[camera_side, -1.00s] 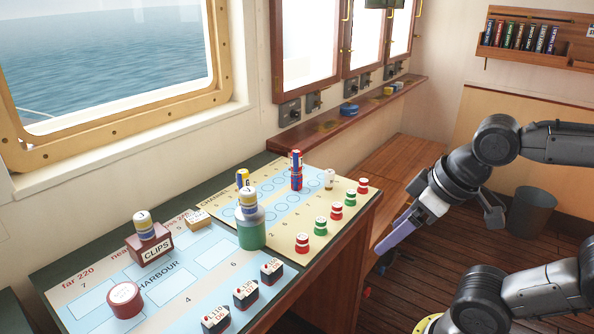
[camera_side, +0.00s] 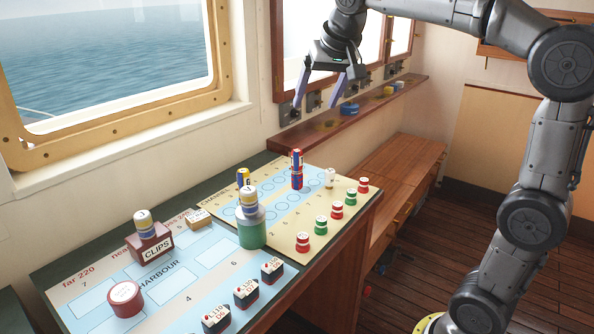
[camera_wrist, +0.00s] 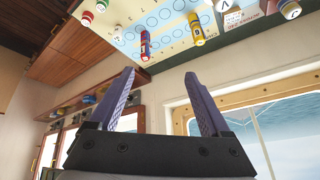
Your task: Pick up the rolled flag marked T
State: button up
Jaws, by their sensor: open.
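A red, white and blue rolled flag (camera_side: 296,172) stands upright on the far half of the chart table; its letter is too small for me to read, but its colours suit T. It also shows in the wrist view (camera_wrist: 145,45), beyond my fingertips. My gripper (camera_side: 316,95) is open and empty, raised well above the table near the window wall. Its two purple fingers also show in the wrist view (camera_wrist: 160,78), spread apart with nothing between them.
A yellow and blue rolled flag (camera_side: 243,178) stands left of it. Several red and green pieces (camera_side: 337,210) line the right edge. A wall shelf (camera_side: 345,120) runs behind.

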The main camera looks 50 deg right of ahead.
jog(key=w+d+f+m+g, duration=0.1)
jog(key=w+d+f, duration=0.1)
jog(key=w+d, duration=0.4)
send_near(297, 151)
jog(key=shift+m+g+h, duration=0.3)
jog(key=shift+m+g, duration=0.3)
jog(key=shift+g, duration=0.3)
jog(key=x, duration=0.2)
jog(key=w+x, duration=0.1)
jog(key=x, duration=0.2)
jog(key=shift+w+d+f, duration=0.1)
jog(key=shift+w+f, duration=0.05)
jog(key=shift+a+x, duration=0.15)
jog(key=shift+x, duration=1.3)
jog(key=shift+a+x, duration=0.15)
jog(key=shift+x, duration=1.35)
jog(key=shift+w, duration=0.15)
grip_shut()
